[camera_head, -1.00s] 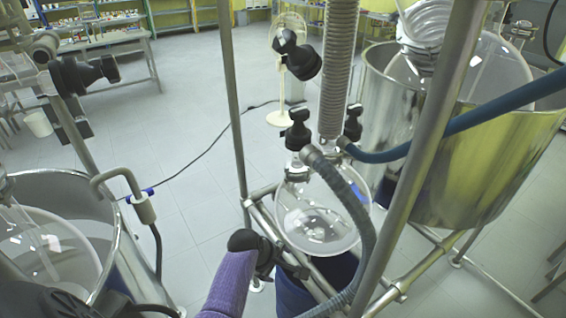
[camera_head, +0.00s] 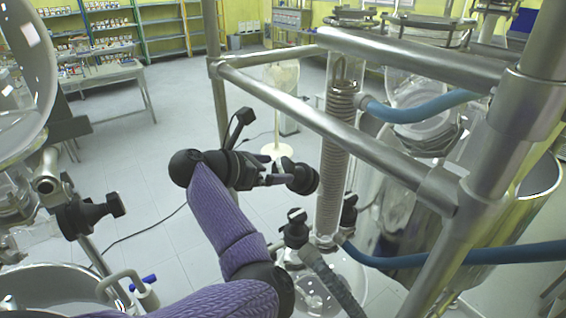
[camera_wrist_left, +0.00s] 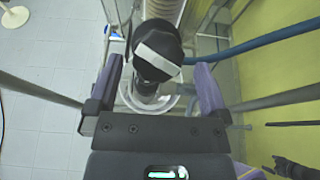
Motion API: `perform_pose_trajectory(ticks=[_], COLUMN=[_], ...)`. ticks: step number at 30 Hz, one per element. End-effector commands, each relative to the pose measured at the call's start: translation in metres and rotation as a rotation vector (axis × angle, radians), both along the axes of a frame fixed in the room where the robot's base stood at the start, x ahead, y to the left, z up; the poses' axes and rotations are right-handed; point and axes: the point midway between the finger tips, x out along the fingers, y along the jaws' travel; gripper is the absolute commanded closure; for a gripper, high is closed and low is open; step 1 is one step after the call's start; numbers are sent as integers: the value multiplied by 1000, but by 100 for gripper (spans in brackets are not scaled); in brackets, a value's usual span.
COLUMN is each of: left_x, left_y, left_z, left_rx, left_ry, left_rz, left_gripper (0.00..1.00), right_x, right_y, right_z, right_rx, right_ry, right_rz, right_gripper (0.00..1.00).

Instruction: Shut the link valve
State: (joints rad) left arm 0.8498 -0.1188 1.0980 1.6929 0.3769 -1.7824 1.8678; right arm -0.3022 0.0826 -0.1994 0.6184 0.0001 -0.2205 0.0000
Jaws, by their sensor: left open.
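A black valve knob (camera_head: 302,179) juts out beside the coiled glass column; I cannot tell for sure that it is the link valve. In the left wrist view it is a large black knob (camera_wrist_left: 157,48) with a pale grey band across its face. My left gripper (camera_head: 276,179) is open, its fingers pointing at this knob from the left. In the left wrist view the gripper's fingertips (camera_wrist_left: 156,72) stand on either side of the knob's near end, with a gap on each side. The knob's far side is hidden.
A metal frame bar (camera_head: 330,125) crosses above and behind my left gripper. The coiled column (camera_head: 335,160) stands just right of the knob. More black knobs (camera_head: 296,228) sit lower down. A blue hose (camera_head: 450,257) runs right. Open floor lies to the left.

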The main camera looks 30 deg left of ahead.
Motion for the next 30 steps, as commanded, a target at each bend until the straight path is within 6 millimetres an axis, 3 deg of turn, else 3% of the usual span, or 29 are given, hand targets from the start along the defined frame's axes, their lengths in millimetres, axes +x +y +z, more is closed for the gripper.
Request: perform_pose_trajectory(ticks=[6,15,17,27,30], left_x=[23,26,26,26,26], left_y=[-10,-11,-11,-11,-11], left_z=[-9,-12,-12,-12,-12], left_rx=[1,4,4,4,5], left_ry=[1,1,1,1,0], left_rz=[-2,0,0,0,-1], left_gripper=[0,0,11,83,86], right_x=[1,2,2,2,2], right_y=[-1,0,1,4,4], right_z=[7,7,7,7,7], right_rx=[-2,0,1,6,6], right_ry=[-1,-3,-4,-5,-5], right_rz=[0,0,0,-1,0], right_gripper=[0,0,0,0,0])
